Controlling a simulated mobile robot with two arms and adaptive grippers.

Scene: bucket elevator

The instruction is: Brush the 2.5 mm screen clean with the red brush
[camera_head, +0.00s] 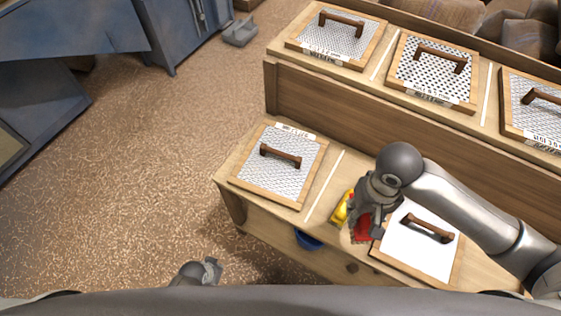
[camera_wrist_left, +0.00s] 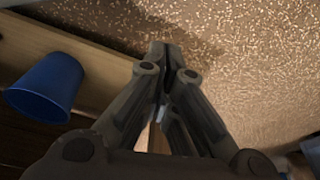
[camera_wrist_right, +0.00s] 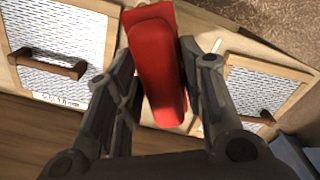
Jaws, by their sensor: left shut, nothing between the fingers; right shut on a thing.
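My right gripper (camera_head: 368,212) is shut on the red brush (camera_head: 361,228), above the lower shelf between two framed screens. The brush (camera_wrist_right: 155,65) fills the space between the fingers in the right wrist view; its bristles are hidden there. A mesh screen (camera_head: 285,175) with a brown handle lies left of the brush. A white-faced screen (camera_head: 415,257) lies to its right, partly behind my right arm. Three more screens (camera_head: 335,45) (camera_head: 432,80) (camera_head: 525,115) lie on the upper shelf. Their labels are too small to read. My left gripper (camera_head: 212,271) is shut and empty.
A yellow object (camera_head: 341,209) lies on the shelf beside the brush. A blue cup-like container (camera_head: 308,240) is below the shelf; it also shows in the left wrist view (camera_wrist_left: 45,88). Blue machinery (camera_head: 185,30) stands at the back left. The speckled floor (camera_head: 150,160) is open at left.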

